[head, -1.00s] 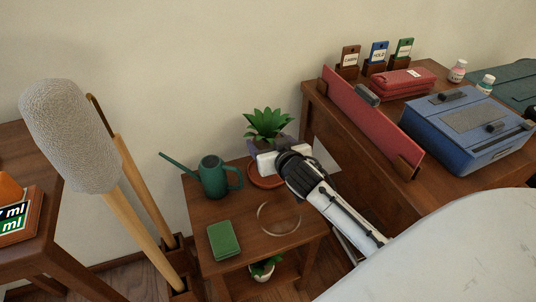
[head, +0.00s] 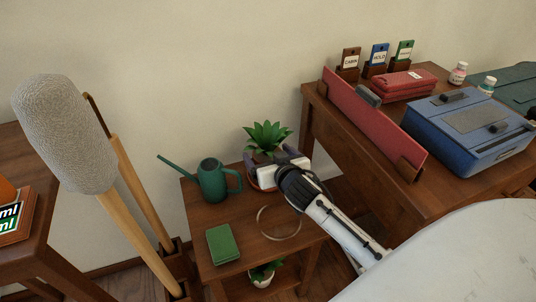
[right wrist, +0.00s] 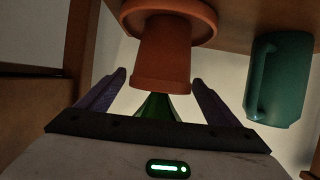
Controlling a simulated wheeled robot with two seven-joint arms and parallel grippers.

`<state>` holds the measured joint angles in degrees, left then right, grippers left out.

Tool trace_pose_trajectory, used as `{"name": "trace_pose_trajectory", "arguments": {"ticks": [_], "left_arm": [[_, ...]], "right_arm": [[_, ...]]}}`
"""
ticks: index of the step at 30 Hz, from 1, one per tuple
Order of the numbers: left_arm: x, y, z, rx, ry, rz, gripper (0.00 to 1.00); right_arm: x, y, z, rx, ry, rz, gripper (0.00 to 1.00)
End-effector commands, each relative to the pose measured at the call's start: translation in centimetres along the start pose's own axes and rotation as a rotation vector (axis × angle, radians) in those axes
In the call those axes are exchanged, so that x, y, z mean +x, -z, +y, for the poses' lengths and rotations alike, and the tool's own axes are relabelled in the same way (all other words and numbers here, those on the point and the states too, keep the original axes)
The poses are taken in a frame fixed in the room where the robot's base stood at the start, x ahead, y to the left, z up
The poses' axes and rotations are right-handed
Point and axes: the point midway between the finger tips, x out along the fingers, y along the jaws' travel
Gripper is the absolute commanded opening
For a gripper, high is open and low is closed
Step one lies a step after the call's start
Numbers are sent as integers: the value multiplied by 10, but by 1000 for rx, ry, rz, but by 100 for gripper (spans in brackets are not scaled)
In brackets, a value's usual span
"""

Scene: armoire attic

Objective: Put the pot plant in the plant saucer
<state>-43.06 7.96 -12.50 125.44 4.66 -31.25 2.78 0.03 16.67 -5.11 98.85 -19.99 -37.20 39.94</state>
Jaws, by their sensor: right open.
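The pot plant has green leaves (head: 267,137) at the back of the small side table. In the right wrist view, seen upside down, its terracotta pot (right wrist: 163,60) stands with its base inside the rim of the terracotta plant saucer (right wrist: 170,17), and looks upright. My right gripper (head: 268,158) is low at the plant and hides most of pot and saucer in the head view. In the right wrist view its purple fingers (right wrist: 160,85) are open, one on each side of the pot's rim and leaves, with visible gaps. My left gripper is not in view.
A green watering can (head: 212,180) stands left of the plant. A green book (head: 222,244) and a pale ring (head: 278,222) lie nearer on the table top (head: 202,218). Another potted plant (head: 262,274) is on the lower shelf. A desk (head: 355,135) stands close on the right.

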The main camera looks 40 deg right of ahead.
Motion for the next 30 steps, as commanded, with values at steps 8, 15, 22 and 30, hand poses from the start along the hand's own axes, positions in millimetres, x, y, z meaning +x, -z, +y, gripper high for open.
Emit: {"name": "trace_pose_trajectory", "arguments": {"ticks": [8, 15, 22, 30], "left_arm": [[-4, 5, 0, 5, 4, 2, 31], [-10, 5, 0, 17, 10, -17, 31], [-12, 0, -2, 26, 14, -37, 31], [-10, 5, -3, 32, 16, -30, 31]], "right_arm": [[-20, 4, -1, 1, 1, -3, 86], [-73, 4, 0, 3, 1, -3, 86], [-110, 4, 0, 2, 0, -1, 86], [-122, 3, 0, 0, -1, 0, 86]]}}
